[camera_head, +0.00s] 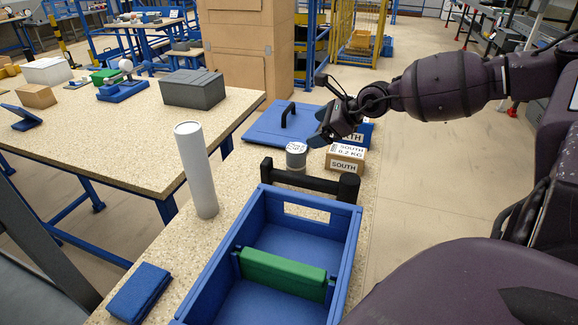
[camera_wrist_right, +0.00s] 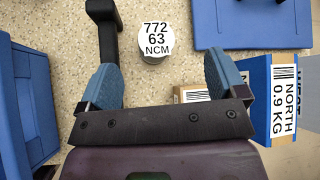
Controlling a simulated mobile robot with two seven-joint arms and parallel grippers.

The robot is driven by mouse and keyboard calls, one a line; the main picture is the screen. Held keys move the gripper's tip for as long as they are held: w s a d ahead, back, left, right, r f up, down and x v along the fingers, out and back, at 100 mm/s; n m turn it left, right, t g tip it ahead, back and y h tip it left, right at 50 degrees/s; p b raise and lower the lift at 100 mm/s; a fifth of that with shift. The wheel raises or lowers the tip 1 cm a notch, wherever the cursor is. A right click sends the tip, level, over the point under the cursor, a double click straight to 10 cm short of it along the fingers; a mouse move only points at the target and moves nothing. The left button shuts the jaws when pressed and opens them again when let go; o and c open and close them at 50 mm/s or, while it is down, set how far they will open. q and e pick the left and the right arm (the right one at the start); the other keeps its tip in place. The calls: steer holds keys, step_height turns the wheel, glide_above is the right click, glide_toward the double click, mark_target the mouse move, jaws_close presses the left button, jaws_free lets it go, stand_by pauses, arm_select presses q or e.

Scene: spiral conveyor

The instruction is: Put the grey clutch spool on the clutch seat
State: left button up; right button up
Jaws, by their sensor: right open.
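A short grey spool (camera_head: 296,155) with a white label on top stands upright on the speckled table, just behind the black bracket. In the right wrist view the spool (camera_wrist_right: 154,55) reads "772 63 NCM" and lies just beyond the gap between the fingers. My right gripper (camera_head: 326,126) is above and slightly beyond the spool, with its blue fingers apart. In the wrist view this gripper (camera_wrist_right: 160,78) is open and empty. I cannot make out which thing is the clutch seat. My left gripper is not in view.
A blue tray (camera_head: 349,240) with a green divider (camera_head: 283,273) is in front, with a black bracket (camera_head: 318,184) at its far end. Beside the spool are a "SOUTH" box (camera_head: 346,158) and a blue "NORTH" box (camera_wrist_right: 258,75). A blue panel (camera_head: 265,127) lies behind; a white cylinder (camera_head: 196,170) stands left.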

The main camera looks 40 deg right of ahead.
mark_target(296, 148)
steer(key=f+m+b, duration=0.1)
steer(key=w+f+m+b, duration=0.1)
steer(key=f, duration=0.1)
steer(key=w+f+m+g+b, duration=0.1)
steer(key=f+m, duration=0.1)
steer(key=shift+w+a+f+h, duration=0.1)
steer(key=shift+w+a+h, duration=0.05)
steer(key=shift+a+h, duration=0.15)
steer(key=shift+w+a+f+b, duration=0.1)
steer(key=shift+w+b, duration=0.2)
steer(key=shift+b, duration=0.05)
steer(key=shift+w+a+f, duration=0.1)
steer(key=shift+w+f, duration=0.05)
steer(key=shift+f, duration=0.1)
steer(key=b+x, duration=0.3)
steer(key=x, duration=0.1)
steer(key=shift+a+f, duration=0.15)
steer(key=shift+w, duration=0.15)
steer(key=c, duration=1)
steer(key=shift+c, duration=1.4)
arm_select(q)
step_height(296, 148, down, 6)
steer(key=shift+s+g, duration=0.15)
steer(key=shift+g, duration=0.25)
arm_select(e)
steer(key=shift+r, duration=0.25)
